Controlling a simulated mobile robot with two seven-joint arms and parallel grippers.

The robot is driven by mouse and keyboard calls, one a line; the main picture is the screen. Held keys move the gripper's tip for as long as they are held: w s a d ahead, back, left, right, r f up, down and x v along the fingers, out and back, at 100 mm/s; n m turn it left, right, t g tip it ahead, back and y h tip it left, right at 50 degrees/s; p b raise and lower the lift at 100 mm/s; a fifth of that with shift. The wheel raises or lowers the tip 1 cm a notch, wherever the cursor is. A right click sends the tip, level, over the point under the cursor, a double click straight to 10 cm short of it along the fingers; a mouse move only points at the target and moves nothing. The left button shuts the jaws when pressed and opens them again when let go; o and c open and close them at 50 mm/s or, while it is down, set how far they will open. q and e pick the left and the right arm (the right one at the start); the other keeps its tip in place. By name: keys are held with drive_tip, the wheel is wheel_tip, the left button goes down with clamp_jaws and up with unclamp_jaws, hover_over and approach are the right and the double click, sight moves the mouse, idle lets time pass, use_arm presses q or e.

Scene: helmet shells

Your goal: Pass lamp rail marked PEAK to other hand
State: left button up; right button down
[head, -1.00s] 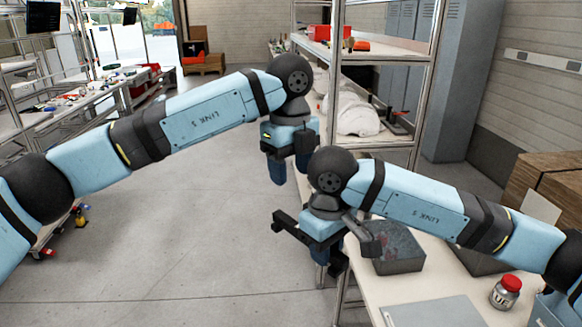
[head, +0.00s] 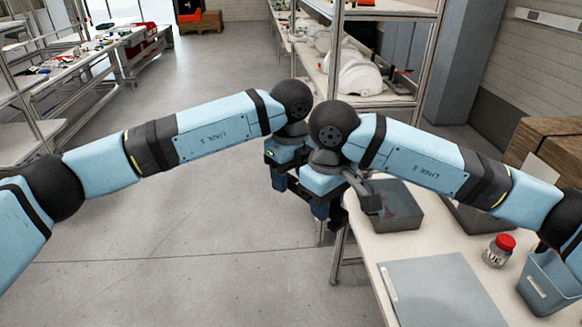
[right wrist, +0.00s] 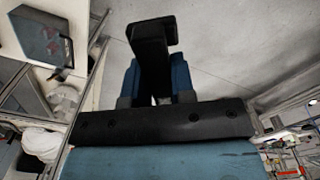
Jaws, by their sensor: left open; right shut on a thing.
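My right gripper (head: 325,212) is shut, fingers down, beside the workbench's left edge. In the right wrist view a black piece (right wrist: 152,38), seemingly the lamp rail, stands between its two blue fingers. Its PEAK marking is not readable. In the head view the rail is hidden or cannot be told from the dark gripper parts. My left gripper (head: 284,186) is open, just left of the right gripper and slightly higher in the picture. The two overlap there, and I cannot tell whether the left fingers are around the rail or touching it.
The workbench (head: 388,268) on the right carries a grey box (head: 392,216), a grey panel (head: 440,297), a red-lidded jar (head: 498,252) and a blue bin (head: 549,283). White helmet shells (head: 360,78) rest on a shelf behind. The floor to the left is clear.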

use_arm(q)
drive_tip(key=shift+f, duration=0.1)
use_arm(e)
drive_tip(key=shift+r, duration=0.1)
use_arm(q)
clamp_jaws()
use_arm(e)
drive_tip(key=c, duration=0.9)
unclamp_jaws()
drive_tip(key=shift+o, duration=0.2)
